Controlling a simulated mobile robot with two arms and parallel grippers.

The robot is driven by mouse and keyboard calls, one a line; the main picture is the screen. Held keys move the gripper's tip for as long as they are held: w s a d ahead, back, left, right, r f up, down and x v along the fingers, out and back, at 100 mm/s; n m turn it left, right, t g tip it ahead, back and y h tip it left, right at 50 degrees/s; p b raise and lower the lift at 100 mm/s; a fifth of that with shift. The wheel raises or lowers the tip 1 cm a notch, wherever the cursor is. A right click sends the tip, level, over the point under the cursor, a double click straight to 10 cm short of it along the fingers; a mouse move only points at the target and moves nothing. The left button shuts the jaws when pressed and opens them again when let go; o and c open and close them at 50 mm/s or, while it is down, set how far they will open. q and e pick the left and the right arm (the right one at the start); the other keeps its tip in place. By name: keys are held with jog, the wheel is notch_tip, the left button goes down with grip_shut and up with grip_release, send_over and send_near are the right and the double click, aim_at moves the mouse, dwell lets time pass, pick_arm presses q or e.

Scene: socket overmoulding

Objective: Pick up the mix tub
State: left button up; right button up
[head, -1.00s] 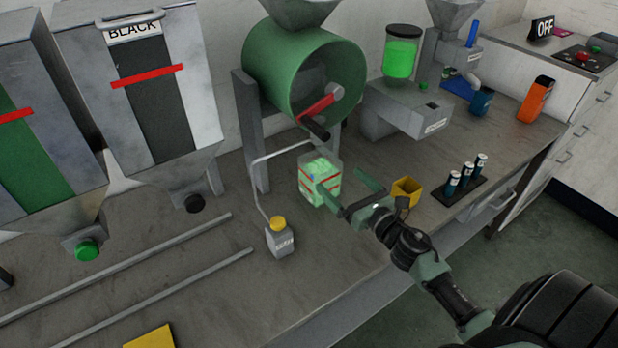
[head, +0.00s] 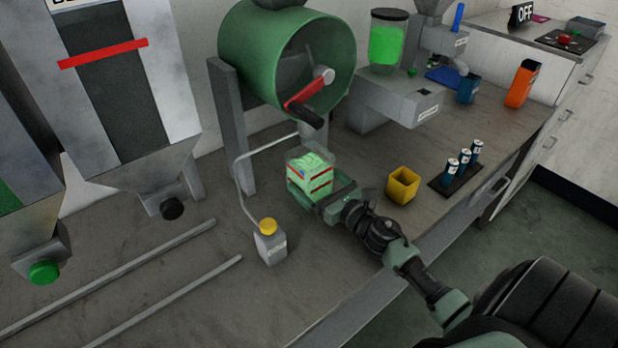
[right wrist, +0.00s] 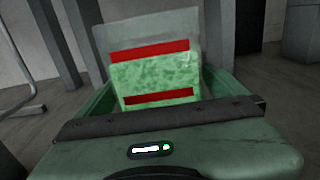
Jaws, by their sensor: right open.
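The mix tub (head: 309,172) is a clear tub with green granules inside and two red lines on its side. It stands on the bench under the green drum. My right gripper (head: 325,190) reaches it from the front right, with its fingers open around the tub's lower part. In the right wrist view the tub (right wrist: 155,80) stands upright between the open fingers (right wrist: 155,98); whether they touch it cannot be told. My left gripper is not in view.
The green mixing drum (head: 250,55) with a red crank (head: 305,95) hangs just above and behind the tub. A yellow-capped bottle (head: 270,245) stands at its front left. A yellow cup (head: 402,185) and a rack of dark vials (head: 455,170) stand to the right.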

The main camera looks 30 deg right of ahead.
jog(key=w, duration=0.3)
jog(key=w+p, duration=0.1)
jog(key=w, duration=0.1)
jog(key=shift+a+r, duration=0.15)
jog(key=shift+a, duration=0.15)
jog(key=c, duration=1.8)
jog(key=shift+r, duration=0.1)
jog(key=shift+c, duration=0.6)
jog(key=shift+r, duration=0.15)
